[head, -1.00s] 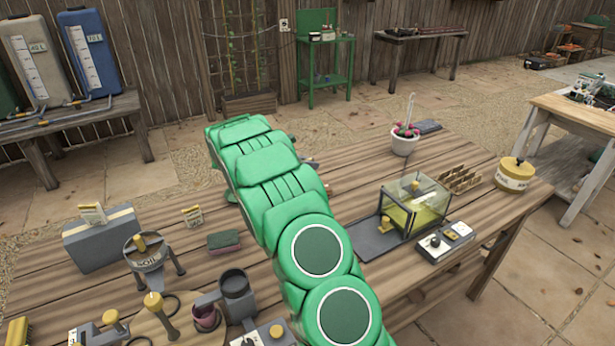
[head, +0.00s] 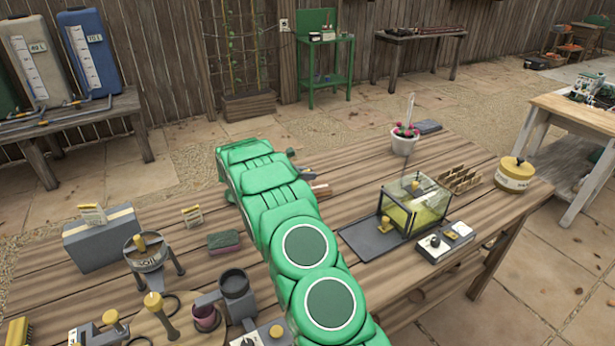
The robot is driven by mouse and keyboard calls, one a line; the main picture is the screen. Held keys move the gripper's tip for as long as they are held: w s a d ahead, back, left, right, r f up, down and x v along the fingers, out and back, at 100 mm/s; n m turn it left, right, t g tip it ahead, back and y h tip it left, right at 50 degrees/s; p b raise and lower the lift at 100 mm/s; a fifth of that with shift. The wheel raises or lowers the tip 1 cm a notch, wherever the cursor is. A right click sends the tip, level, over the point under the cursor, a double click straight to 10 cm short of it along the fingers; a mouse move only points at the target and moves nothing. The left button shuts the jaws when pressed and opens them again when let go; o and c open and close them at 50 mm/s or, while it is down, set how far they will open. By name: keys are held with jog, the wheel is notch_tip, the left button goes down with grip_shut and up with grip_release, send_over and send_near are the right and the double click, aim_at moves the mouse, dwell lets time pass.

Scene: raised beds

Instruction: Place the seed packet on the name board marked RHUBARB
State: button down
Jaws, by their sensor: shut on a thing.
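My green arm reaches from the bottom edge over the middle of the wooden table, and its far end hides my gripper, so I see neither its jaws nor anything in them. I cannot make out a seed packet for certain.
On the wooden table (head: 370,185), a glass box (head: 428,212) and a grey device (head: 445,243) stand to the right. A white flower pot (head: 403,144), a brown rack (head: 460,179) and a yellow-lidded jar (head: 514,174) stand farther back. A soil funnel (head: 148,262) and sponge (head: 224,241) lie left.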

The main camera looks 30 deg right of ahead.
jog(key=shift+f, duration=0.4)
jog(key=shift+f, duration=0.1)
jog(key=c, duration=1)
grip_release()
jog(key=v, duration=1.2)
